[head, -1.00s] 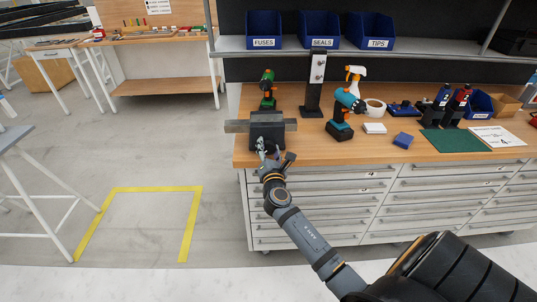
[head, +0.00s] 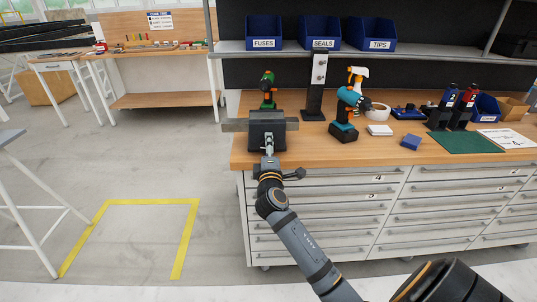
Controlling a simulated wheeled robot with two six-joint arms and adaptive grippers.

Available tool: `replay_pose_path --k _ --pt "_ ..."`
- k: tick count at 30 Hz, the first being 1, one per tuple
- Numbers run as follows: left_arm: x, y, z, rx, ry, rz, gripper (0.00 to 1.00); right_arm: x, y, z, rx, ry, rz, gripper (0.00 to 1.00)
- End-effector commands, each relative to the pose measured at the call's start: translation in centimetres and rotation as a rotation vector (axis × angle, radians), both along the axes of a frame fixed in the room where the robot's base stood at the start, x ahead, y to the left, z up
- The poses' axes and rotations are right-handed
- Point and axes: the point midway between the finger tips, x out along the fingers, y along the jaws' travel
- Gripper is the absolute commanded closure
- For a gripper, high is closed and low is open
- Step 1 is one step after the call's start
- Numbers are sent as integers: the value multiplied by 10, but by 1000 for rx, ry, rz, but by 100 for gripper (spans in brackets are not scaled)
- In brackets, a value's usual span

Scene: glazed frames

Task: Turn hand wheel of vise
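The dark grey vise (head: 267,135) stands at the left front corner of the wooden workbench. A grey bar (head: 236,126) lies across it and sticks out on both sides. My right gripper (head: 269,142) is at the middle of the vise's front face, pointing away from me, with my arm reaching in from the lower right. The hand wheel cannot be made out; the gripper covers that part of the front. The fingers are too small to tell whether they are open or shut, or touching anything. My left gripper is not in view.
A green drill (head: 268,90) stands behind the vise. A black post (head: 315,95) and a blue drill (head: 345,115) are to its right. A shelf with blue bins (head: 320,32) hangs above. Drawers (head: 330,195) fill the bench front. The floor at left is open, with yellow tape (head: 185,240).

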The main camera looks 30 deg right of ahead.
Motion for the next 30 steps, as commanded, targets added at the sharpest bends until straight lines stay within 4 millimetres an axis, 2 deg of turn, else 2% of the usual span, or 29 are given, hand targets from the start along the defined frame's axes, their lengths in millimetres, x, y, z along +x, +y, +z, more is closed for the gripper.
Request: replay_pose_path --k 1,18,21,30 --pt "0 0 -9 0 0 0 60 0 0 -7 38 -20 0 81" --pt "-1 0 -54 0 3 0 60 0 1 -8 499 -298 -3 81" --pt "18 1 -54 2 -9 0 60 0 1 -8 572 -344 -2 81" --pt "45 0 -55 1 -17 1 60 0 1 -8 747 -447 -6 81"
